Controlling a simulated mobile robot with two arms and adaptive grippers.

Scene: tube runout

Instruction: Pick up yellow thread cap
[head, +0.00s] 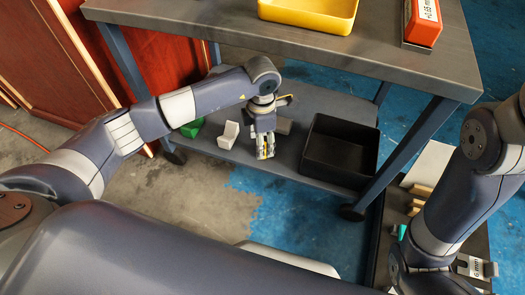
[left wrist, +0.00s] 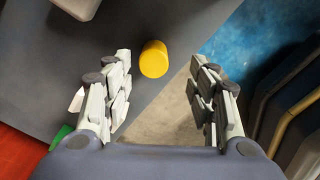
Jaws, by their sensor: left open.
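The yellow thread cap (left wrist: 153,59) is a short cylinder on the grey lower shelf (left wrist: 130,25), near the shelf's edge in the left wrist view. My left gripper (left wrist: 160,85) is open, its two fingers apart. The cap lies beyond the fingertips, closer to the left finger's line, with nothing held. In the head view my left gripper (head: 265,150) hangs over the lower shelf, just left of the black bin. There the gripper hides most or all of the cap. My right arm shows at the right, but its gripper is not in view.
The black open bin (head: 318,166) stands on the lower shelf. A white angled piece (head: 229,136) and a green block (head: 192,128) lie left of my gripper. The table top (head: 230,22) overhangs the shelf, with a yellow tray (head: 310,22) and red box (head: 423,25).

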